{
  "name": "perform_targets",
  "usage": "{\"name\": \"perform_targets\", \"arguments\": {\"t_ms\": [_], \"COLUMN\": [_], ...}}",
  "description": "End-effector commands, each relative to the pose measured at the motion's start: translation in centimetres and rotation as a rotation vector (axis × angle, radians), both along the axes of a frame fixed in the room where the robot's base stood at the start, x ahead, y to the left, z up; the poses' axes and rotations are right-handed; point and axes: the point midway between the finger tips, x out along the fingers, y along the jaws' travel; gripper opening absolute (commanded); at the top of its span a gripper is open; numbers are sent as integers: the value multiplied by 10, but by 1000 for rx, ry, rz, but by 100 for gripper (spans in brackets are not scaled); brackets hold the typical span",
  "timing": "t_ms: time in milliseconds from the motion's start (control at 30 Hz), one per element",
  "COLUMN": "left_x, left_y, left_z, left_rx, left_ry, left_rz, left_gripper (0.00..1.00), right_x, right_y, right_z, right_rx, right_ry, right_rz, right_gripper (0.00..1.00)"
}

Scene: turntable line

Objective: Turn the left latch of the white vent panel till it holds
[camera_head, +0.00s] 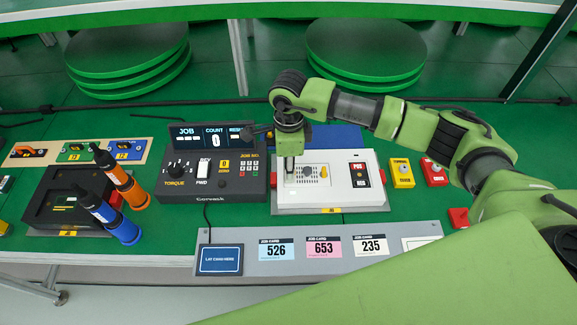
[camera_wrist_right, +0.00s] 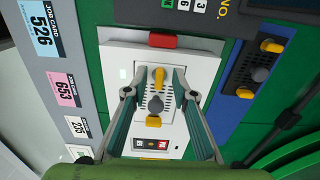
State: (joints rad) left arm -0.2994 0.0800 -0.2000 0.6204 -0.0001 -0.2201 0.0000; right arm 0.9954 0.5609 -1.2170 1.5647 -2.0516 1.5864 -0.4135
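The white vent panel (camera_head: 340,196) lies on the bench at centre; it also shows in the right wrist view (camera_wrist_right: 122,62). It carries a slotted vent, a grey knob (camera_wrist_right: 155,105) and two yellow latches. The left latch (camera_wrist_right: 159,78) is uppermost in the wrist view, its long side roughly along that picture's height. In the head view my gripper hides it. The other latch (camera_head: 324,171) is right of the knob. My right gripper (camera_wrist_right: 156,82) points down over the left latch, fingers apart on either side of it; contact cannot be told. My left gripper is not in view.
A blue panel (camera_head: 347,137) with similar yellow latches stands behind. The black torque controller (camera_head: 230,186) is close on the left. Yellow (camera_head: 402,173) and red (camera_head: 434,172) boxes stand right. Job cards (camera_head: 324,248) lie in front. Two screwdrivers (camera_head: 120,225) stand far left.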

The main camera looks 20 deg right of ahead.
Motion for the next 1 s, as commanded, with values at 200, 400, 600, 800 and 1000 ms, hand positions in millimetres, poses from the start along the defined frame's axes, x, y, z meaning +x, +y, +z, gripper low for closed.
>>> {"name": "perform_targets", "arguments": {"t_ms": [200, 400, 600, 800, 1000], "left_x": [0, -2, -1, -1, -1], "left_y": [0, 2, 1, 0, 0], "left_z": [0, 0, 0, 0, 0], "left_rx": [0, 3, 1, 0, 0], "left_ry": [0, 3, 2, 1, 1], "left_rz": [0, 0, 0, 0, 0], "left_gripper": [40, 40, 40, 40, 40], "right_x": [0, 1, 1, 1, 0], "right_y": [0, 0, 1, 0, 0], "right_z": [0, 8, 45, 87, 113], "right_rx": [1, 1, 3, 2, 0], "right_ry": [0, -2, -5, -5, -2], "right_rz": [1, 0, 2, 1, -1], "right_gripper": [25, 25, 25, 25, 25]}}
